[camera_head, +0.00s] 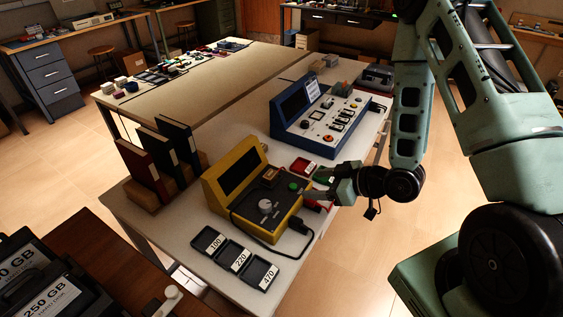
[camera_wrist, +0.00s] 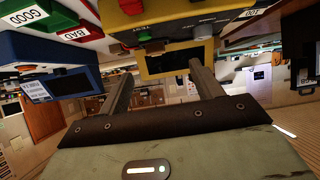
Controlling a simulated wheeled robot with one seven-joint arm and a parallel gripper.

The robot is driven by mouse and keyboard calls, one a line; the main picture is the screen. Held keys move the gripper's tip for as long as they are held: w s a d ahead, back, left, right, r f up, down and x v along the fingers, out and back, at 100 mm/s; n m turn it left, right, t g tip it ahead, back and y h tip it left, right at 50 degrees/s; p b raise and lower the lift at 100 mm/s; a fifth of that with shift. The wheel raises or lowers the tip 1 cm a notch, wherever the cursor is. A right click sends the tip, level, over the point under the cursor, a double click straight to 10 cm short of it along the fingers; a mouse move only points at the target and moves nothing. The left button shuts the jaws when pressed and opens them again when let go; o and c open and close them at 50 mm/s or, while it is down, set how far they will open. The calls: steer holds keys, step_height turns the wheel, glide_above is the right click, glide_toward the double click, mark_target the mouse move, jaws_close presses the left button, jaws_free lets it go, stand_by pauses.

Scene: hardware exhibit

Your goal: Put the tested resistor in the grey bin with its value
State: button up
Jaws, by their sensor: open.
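The yellow tester (camera_head: 228,172) stands on the white table with a dark screen, a pale knob and a green button; no reading shows. A small orange-brown block (camera_head: 270,174) sits on its panel; I cannot tell whether a resistor is in it. Three dark grey bins stand in front, labelled 100 (camera_head: 210,243), 220 (camera_head: 234,256) and 470 (camera_head: 260,273); they look empty. My gripper (camera_head: 316,194) is at the tester's right side. In the wrist view my gripper (camera_wrist: 160,78) is open and empty, with the yellow tester (camera_wrist: 180,60) beyond its fingers. No resistor can be made out.
A blue instrument (camera_head: 310,130) stands behind the tester. Red and green trays lie near my gripper; the wrist view shows a BAD tray (camera_wrist: 78,33) and a GOOD tray (camera_wrist: 38,17). Binders (camera_head: 160,160) stand at left. A black cable and plug (camera_head: 298,225) lie by the tester.

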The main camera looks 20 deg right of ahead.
steer(key=d+r+t, duration=0.1)
steer(key=d, duration=0.1)
steer(key=b, duration=1)
glide_toward(270, 174)
steer(key=shift+w+a+f+m+p, duration=0.15)
steer(key=shift+w+f+p, duration=0.2)
steer(key=shift+w+f, duration=0.1)
steer(key=shift+w+a+f+m+p, duration=0.1)
steer(key=shift+w+f+m+p, duration=0.05)
steer(key=shift+w+f+p, duration=0.25)
steer(key=x, duration=0.1)
steer(key=p+x, duration=0.1)
steer(key=x, duration=0.3)
steer(key=shift+w+a+r, duration=0.15)
steer(key=shift+a+r, duration=0.1)
steer(key=shift+a, duration=0.15)
steer(key=shift+w+a+f, duration=0.2)
steer(key=shift+w+f, duration=0.05)
steer(key=shift+w, duration=0.1)
steer(key=c, duration=1.1)
steer(key=shift+r+y, duration=0.15)
steer(key=shift+y, duration=0.15)
steer(key=shift+c, duration=0.2)
